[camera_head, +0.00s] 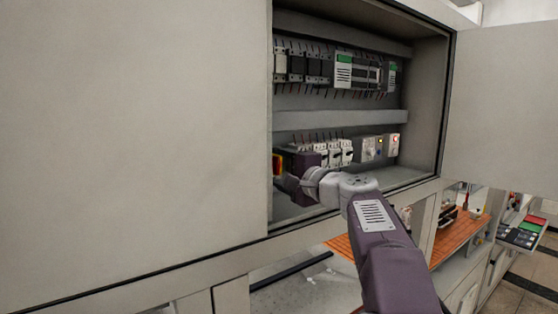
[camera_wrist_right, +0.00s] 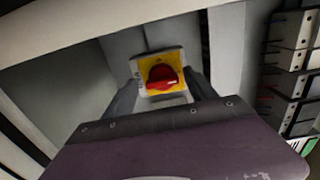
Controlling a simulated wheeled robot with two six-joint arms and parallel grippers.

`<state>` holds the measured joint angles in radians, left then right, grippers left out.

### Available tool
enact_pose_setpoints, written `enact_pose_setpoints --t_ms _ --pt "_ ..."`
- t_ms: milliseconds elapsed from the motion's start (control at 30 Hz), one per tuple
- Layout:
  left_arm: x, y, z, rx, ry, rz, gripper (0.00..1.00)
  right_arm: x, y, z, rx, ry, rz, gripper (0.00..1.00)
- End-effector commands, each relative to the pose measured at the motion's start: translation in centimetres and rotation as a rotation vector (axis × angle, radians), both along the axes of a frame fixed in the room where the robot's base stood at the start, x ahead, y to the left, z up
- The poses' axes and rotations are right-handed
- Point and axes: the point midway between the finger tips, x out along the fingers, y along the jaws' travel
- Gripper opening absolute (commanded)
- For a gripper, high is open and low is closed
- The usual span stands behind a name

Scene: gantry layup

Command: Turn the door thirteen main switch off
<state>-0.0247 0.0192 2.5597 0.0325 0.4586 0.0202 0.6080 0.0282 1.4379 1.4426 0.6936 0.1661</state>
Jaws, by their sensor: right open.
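The main switch is a red rotary knob on a yellow plate (camera_wrist_right: 162,74), seen in the right wrist view near the top middle. In the head view a small red and yellow part of it (camera_head: 277,165) shows at the cabinet's left inner edge, partly hidden by my right gripper. My right gripper (camera_head: 284,176) reaches into the cabinet at the switch. In the right wrist view its open fingers (camera_wrist_right: 163,95) stand to the left and right of the knob; whether they touch it I cannot tell. My left gripper is not in view.
The cabinet's grey left panel (camera_head: 130,120) fills the left side. A row of breakers (camera_head: 338,152) sits right of my gripper, with modules (camera_head: 345,72) above. An open door (camera_head: 505,110) stands at right. An orange work surface (camera_head: 462,236) lies below.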

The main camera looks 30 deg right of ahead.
Motion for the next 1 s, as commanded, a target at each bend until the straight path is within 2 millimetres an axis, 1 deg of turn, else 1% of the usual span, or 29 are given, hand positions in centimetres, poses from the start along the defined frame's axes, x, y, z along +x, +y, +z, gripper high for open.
enact_pose_setpoints --t_ms 200,233,267,300,367,400,433,467,633,767,1000 --pt "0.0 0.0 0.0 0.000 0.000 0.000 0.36 0.1 0.0 -0.1 -0.001 -0.001 -0.001 0.65" --pt "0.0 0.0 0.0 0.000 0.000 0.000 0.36 0.1 0.0 0.0 -0.001 -0.001 -0.001 0.63" --pt "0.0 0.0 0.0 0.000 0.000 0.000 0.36 0.1 0.0 0.0 -0.001 -0.001 -0.001 0.54" --pt "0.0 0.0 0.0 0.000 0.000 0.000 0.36 0.1 0.0 0.0 -0.001 -0.001 -0.001 0.43" --pt "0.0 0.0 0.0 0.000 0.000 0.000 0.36 0.1 0.0 0.0 -0.001 -0.001 -0.001 0.27" --pt "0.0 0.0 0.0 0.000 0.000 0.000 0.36 0.1 0.0 0.0 -0.001 -0.002 -0.001 0.15" --pt "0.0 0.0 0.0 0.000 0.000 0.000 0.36 0.1 0.0 0.0 -0.001 -0.002 -0.001 0.07" --pt "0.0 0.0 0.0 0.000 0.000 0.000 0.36 0.1 0.0 0.0 -0.001 -0.002 -0.001 0.03" --pt "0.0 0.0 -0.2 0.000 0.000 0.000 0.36 0.1 0.0 0.0 -0.009 -0.005 -0.001 0.03" --pt "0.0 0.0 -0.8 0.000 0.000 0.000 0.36 0.1 0.0 -0.1 -0.043 -0.009 -0.001 0.03" --pt "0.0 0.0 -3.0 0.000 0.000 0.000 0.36 0.0 0.0 -0.3 -0.195 -0.024 -0.002 0.03"
